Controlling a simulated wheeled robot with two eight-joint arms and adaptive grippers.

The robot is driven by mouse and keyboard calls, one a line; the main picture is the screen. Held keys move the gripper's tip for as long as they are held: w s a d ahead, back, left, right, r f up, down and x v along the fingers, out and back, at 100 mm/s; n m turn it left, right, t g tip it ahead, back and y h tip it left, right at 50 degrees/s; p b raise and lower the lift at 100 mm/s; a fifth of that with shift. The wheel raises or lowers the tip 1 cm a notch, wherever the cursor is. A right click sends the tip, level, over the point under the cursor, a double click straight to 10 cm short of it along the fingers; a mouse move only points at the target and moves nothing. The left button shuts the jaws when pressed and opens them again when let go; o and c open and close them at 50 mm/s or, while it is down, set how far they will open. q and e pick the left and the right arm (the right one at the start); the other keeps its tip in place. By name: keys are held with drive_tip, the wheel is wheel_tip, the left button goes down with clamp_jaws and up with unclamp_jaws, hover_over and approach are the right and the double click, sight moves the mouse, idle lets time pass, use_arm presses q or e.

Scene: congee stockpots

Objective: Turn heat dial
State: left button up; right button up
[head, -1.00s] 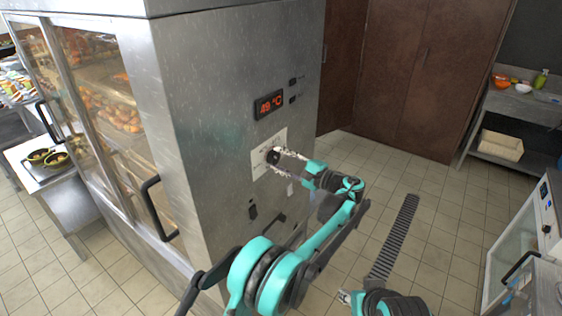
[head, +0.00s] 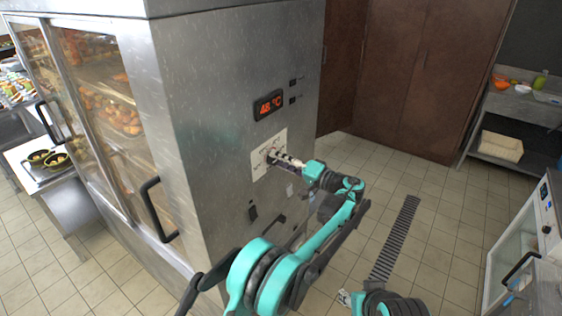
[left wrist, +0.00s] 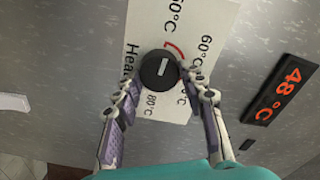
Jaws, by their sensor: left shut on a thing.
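The heat dial (left wrist: 158,70) is a round black knob with a light mark. It sits on a white plate (left wrist: 205,25) printed with temperatures and a red arc. The plate (head: 257,166) is on the steel side of the heated cabinet in the head view. My left gripper (head: 276,155) is at the dial. In the left wrist view its two fingers (left wrist: 160,82) are on either side of the dial, shut on it. A red display (head: 269,104) above reads about 48 °C; it also shows in the left wrist view (left wrist: 281,95). My right gripper (head: 344,297) is low in the head view, its fingers partly visible.
The cabinet (head: 215,80) has glass doors with food inside and a black handle (head: 157,208). A glass-fronted appliance (head: 520,235) stands at the right. Tiled floor with a drain grate (head: 396,238) lies open between them.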

use_arm(q)
drive_tip(key=shift+n, duration=0.5)
drive_tip(key=o, duration=1.2)
drive_tip(key=shift+c, duration=0.2)
drive_tip(key=v, duration=1.2)
drive_tip(key=shift+d+f, duration=0.1)
